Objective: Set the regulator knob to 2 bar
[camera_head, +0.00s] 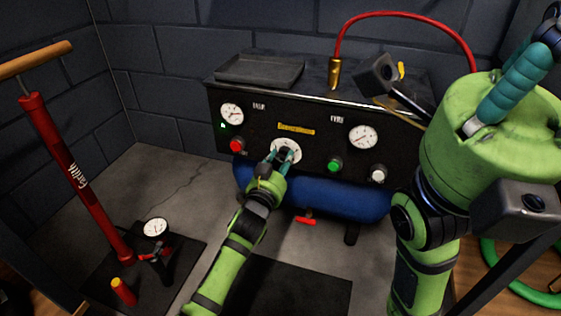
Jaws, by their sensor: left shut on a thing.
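The regulator knob's white dial plate (289,146) sits at the middle of the black compressor panel (317,160), under a small yellow label (296,130). My left gripper (284,154) reaches the panel from below, and its teal fingers are shut on the regulator knob, which they mostly hide. The dial markings are too small to read. Two round white gauges are on the panel, one at the left (232,114) and one at the right (363,136). My right arm is at the right of the view; its gripper fingertips cannot be made out.
A red button (237,146), a green button (334,166) and a white knob (378,174) flank the dial. A blue tank (335,202) is below. A red floor pump (68,170) stands at left. A red hose (400,14) arches above the compressor.

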